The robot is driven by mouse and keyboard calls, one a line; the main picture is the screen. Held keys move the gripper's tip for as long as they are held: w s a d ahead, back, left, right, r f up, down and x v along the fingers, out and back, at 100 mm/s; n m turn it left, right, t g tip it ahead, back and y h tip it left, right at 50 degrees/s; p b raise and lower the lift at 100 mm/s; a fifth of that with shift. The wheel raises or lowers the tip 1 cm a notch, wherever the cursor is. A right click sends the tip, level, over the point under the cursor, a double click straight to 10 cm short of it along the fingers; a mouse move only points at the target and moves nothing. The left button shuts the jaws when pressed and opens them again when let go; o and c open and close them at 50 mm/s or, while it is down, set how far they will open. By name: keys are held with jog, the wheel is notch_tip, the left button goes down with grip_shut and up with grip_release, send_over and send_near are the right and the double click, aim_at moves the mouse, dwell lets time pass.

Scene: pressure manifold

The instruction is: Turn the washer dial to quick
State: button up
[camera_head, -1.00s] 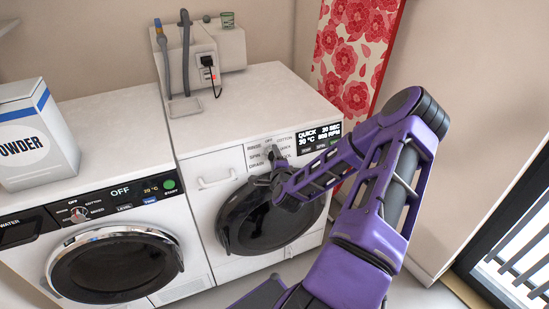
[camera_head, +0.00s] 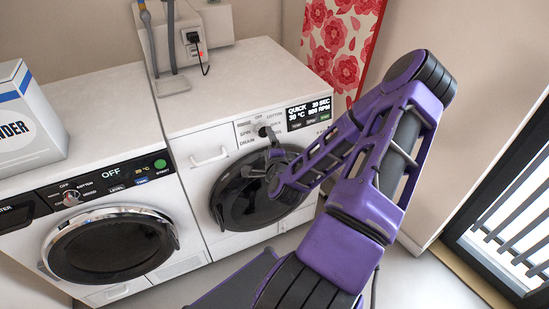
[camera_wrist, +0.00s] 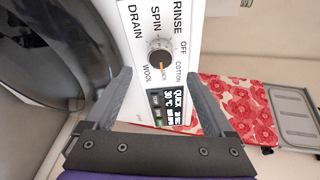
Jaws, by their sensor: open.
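The right-hand washer (camera_head: 205,165) has a dark round dial (camera_head: 265,131) on its control panel. Its display (camera_head: 309,112) reads QUICK, 30 °C. In the wrist view the dial (camera_wrist: 161,58) is seen close up, its orange pointer mark towards the QUICK label, between WOOL and COTTON. The display (camera_wrist: 172,108) also reads QUICK there. My gripper (camera_head: 262,165) is open, in front of the washer, below the dial and before the door. In the wrist view the fingers of my gripper (camera_wrist: 157,82) are spread wide, apart from the dial, with nothing between them.
A second machine (camera_head: 105,195) at left shows OFF. A powder box (camera_head: 28,115) stands on it. The washer's dark door (camera_head: 240,205) lies behind my gripper. A red floral board (camera_head: 335,45) stands at the back right. The floor at right is clear.

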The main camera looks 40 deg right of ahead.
jog(key=p+v, duration=0.5)
jog(key=v, duration=0.5)
jog(key=shift+s+p, duration=0.25)
jog(key=shift+p, duration=0.15)
jog(key=shift+a, duration=0.1)
